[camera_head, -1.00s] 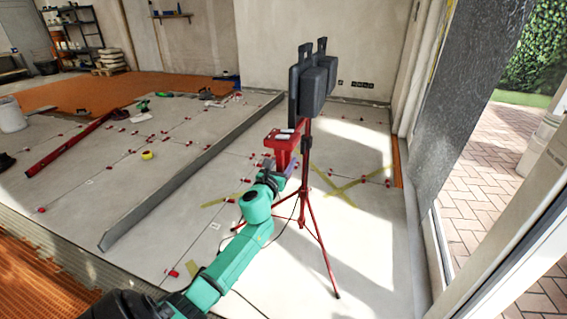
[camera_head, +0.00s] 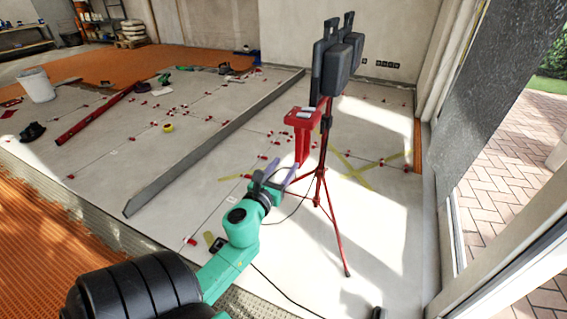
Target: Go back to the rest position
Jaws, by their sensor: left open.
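My left arm comes in from the lower left, and its gripper (camera_head: 284,178) has pale purple fingers that stand apart with nothing seen between them. Whether the fingers touch the tripod in depth I cannot tell. My right gripper is not in view.
Two black work lights (camera_head: 339,58) top the tripod. A long grey straightedge (camera_head: 215,142) lies across the pale tiled floor, with red levelling clips around it. A dark cable runs across the floor near the tripod. A white bucket (camera_head: 38,85) stands at the left.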

